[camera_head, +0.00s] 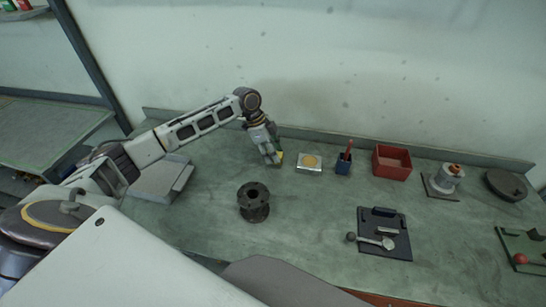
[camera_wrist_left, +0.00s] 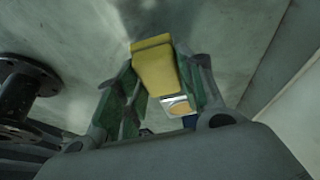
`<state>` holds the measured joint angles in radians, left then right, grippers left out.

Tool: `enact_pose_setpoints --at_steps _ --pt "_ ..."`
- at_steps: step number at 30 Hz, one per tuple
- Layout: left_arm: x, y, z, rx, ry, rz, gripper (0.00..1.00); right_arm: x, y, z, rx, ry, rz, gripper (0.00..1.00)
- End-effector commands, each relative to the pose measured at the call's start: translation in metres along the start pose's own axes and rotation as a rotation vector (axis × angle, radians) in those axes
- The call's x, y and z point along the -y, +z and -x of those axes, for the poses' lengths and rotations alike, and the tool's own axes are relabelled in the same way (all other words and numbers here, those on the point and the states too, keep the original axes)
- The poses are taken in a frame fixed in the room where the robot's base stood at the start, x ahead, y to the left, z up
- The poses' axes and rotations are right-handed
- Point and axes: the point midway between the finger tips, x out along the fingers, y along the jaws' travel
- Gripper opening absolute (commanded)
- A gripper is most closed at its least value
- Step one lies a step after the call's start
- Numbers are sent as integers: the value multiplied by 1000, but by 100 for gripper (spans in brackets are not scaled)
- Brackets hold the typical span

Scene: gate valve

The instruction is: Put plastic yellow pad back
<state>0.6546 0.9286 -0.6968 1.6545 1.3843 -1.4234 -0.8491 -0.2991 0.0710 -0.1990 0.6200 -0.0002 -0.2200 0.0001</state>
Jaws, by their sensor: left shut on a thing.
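My left gripper (camera_head: 274,159) is near the back of the bench in the head view. In the left wrist view the left gripper (camera_wrist_left: 158,85) is shut on the yellow pad (camera_wrist_left: 153,62), with a green-edged finger on each side. In the head view only a small bit of the yellow pad (camera_head: 280,157) shows beside the fingers. A small silver tray with a round tan top (camera_head: 310,162) stands just right of the gripper. It also shows below the pad in the left wrist view (camera_wrist_left: 178,107). My right gripper is not in view.
A dark flanged valve body (camera_head: 253,203) stands in front of the gripper. A blue pen cup (camera_head: 343,166) and a red box (camera_head: 391,163) stand further right.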

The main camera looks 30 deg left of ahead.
Motion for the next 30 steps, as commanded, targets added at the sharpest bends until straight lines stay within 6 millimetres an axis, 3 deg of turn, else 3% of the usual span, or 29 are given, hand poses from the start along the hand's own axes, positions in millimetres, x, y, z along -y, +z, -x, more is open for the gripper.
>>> enact_pose_setpoints --at_steps 6,21,22,26,30 --pt "0 8 -20 0 1 1 12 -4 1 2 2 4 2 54" --pt "0 10 -24 0 1 1 12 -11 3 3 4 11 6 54" --pt "0 10 -24 0 1 0 42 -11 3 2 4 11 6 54" --pt "0 10 -24 0 1 0 59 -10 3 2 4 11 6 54" --pt "0 10 -24 0 1 0 60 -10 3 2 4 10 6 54"
